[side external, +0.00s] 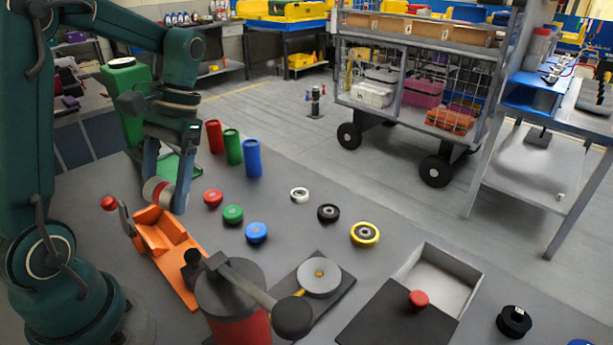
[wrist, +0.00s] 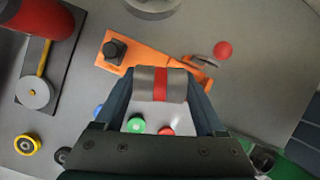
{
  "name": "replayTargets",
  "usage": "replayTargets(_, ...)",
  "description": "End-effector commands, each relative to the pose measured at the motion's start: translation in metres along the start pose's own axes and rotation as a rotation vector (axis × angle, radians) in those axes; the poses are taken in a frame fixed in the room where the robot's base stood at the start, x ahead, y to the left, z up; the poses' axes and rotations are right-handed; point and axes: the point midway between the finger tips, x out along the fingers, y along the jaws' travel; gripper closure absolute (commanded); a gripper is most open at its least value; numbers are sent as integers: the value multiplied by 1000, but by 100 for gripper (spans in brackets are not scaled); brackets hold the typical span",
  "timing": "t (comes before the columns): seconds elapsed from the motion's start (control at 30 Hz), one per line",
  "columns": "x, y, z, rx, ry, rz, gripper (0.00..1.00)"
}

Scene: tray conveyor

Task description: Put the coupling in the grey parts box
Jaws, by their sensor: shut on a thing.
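The coupling (side external: 154,191) is a silver cylinder with a red band. My gripper (side external: 170,198) is shut on it, with a finger at each end in the wrist view (wrist: 160,85). It is over the upper end of the orange fixture (side external: 172,262); I cannot tell whether they touch. The fixture also shows behind it in the wrist view (wrist: 130,58). The grey parts box (side external: 468,268) stands at the right of the table in the side view. A dark lid (side external: 385,320) with a red knob (side external: 418,299) covers its near part; the far part is open.
A lever with a red ball (side external: 108,203) stands beside the fixture. A red drum (side external: 235,305) with a dark arm stands between the fixture and the box. Several round caps and red, green and blue cylinders (side external: 233,147) stand behind. Bare table lies between the yellow ring (side external: 365,234) and the box.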

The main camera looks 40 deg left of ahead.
Motion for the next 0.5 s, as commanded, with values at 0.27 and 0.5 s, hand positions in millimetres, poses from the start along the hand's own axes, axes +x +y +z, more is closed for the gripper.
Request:
replayTargets(0.27, -30, 31, -51, -616, -59, 277, 96)
replayTargets(0.5, -57, 72, -88, -1062, -93, 472, 96)
